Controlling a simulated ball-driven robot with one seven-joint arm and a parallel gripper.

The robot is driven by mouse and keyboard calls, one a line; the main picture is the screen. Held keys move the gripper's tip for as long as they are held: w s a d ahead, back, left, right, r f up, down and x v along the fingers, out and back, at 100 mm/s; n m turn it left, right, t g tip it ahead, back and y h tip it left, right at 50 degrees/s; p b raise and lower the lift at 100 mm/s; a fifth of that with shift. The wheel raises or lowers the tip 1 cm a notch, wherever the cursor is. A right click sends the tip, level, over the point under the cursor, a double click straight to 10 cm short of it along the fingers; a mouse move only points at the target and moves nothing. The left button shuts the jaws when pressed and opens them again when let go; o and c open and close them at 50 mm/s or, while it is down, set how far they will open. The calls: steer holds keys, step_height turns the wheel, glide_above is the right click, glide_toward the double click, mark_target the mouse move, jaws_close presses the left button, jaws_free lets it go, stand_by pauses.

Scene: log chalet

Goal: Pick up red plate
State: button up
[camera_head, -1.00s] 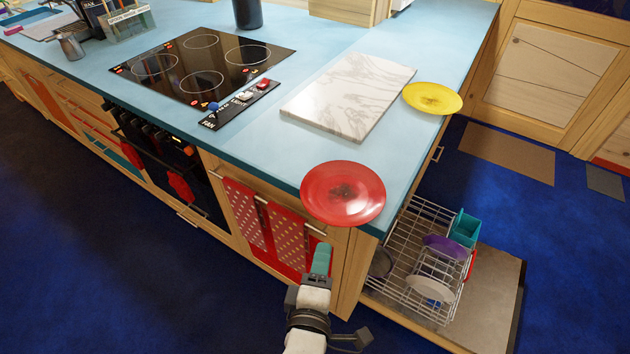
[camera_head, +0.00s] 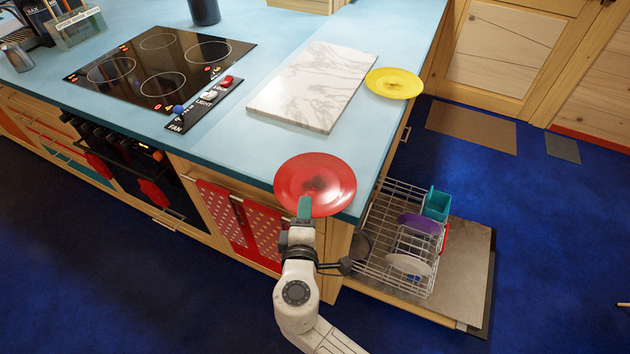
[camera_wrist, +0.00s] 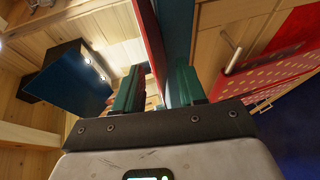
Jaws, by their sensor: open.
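The red plate (camera_head: 318,178) lies flat at the near corner of the blue counter, its front rim jutting past the edge. My gripper (camera_head: 304,207) is at this front rim, with a teal finger overlapping the rim in the head view. In the wrist view my gripper (camera_wrist: 158,86) is open, with its two teal fingers apart. The red plate (camera_wrist: 149,38) shows there edge-on as a red strip that runs down into the gap between the fingers. I cannot tell whether either finger touches it.
A marble board (camera_head: 312,85) and a yellow plate (camera_head: 394,83) lie behind the red plate. A cooktop (camera_head: 160,67) is to the left. An open dishwasher rack (camera_head: 385,245) stands out at the right, below the counter. Red towels (camera_head: 240,222) hang on the cabinet front.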

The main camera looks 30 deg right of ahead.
jaws_close()
stand_by(0.4)
